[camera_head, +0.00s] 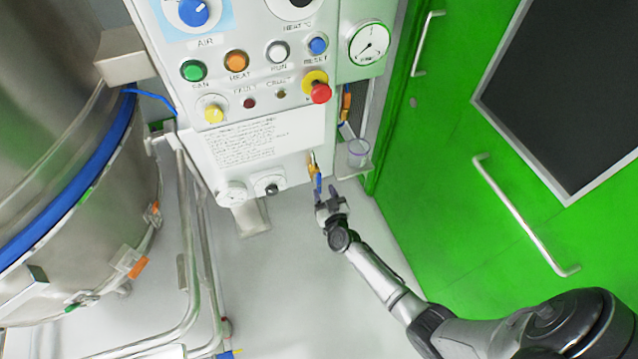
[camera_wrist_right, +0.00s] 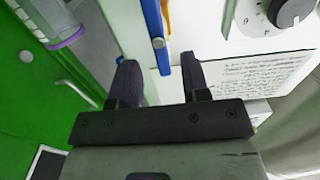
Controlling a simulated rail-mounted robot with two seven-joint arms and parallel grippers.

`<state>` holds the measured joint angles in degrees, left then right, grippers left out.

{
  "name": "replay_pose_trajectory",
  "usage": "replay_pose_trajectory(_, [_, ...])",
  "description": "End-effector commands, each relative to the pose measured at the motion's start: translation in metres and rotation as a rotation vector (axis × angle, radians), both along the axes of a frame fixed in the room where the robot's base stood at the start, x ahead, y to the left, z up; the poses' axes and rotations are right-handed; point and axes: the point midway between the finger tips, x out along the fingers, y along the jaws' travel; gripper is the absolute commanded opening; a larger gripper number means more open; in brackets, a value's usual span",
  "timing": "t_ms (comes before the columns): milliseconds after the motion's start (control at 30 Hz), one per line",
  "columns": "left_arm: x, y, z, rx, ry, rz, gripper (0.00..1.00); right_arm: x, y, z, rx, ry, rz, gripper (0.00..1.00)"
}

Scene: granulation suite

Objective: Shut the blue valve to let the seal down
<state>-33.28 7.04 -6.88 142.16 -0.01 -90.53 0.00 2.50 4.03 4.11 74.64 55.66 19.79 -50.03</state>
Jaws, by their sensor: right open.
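The blue valve lever (camera_head: 318,184) hangs down at the lower right edge of the control panel, beside a yellow-brass fitting (camera_head: 312,163). My right gripper (camera_head: 328,196) is open at the lever's lower end. In the right wrist view the blue lever (camera_wrist_right: 153,22) comes down from the top, and its lower end lies between the two open fingertips (camera_wrist_right: 160,68). I cannot tell whether either finger touches it. A blue band (camera_head: 62,212) runs round the steel vessel (camera_head: 60,110) at the left. My left gripper is out of view.
A clear cup (camera_head: 358,152) sits just right of the lever. Green doors (camera_head: 440,150) with handles stand at the right. The floor below the panel is clear.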

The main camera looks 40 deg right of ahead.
Motion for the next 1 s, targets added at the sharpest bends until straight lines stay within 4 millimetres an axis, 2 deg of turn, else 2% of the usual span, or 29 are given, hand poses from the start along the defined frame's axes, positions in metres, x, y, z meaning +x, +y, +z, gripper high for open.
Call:
replay_pose_trajectory(100, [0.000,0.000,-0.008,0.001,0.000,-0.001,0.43,0.018,-0.007,-0.002,0.000,-0.001,0.001,0.43])
replay_pose_trajectory(300, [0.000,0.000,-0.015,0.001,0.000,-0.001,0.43,0.038,-0.014,-0.001,0.000,0.000,0.000,0.43])
replay_pose_trajectory(500, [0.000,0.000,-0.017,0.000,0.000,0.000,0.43,0.046,-0.017,-0.001,-0.001,0.000,0.000,0.43])
replay_pose_trajectory(800, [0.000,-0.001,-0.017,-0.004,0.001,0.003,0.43,0.046,-0.017,0.000,-0.001,0.001,0.000,0.43])
replay_pose_trajectory(1000, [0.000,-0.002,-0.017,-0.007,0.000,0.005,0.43,0.046,-0.017,0.000,0.000,0.001,0.001,0.24])
